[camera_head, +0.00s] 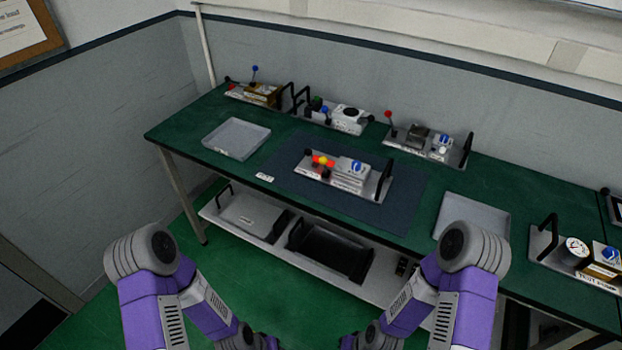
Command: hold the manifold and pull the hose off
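On the dark blue mat (408,205) in the middle of the green bench sits a light metal plate with a unit (350,176) on it. The unit has a pale grey block with a blue-and-white part on top, red and yellow pieces with black knobs at its left, and a black handle at its right end. It may be the manifold, but I cannot tell. I cannot make out a hose at this size. My two purple-and-grey arms reach in from the bottom, well short of the bench. Both grippers are below the picture edge.
An empty grey tray (236,138) lies left of the mat and another (473,214) lies right. Several similar plate-mounted units line the bench's back edge. One with a gauge (575,251) stands at far right. A shelf below holds grey and black bins.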

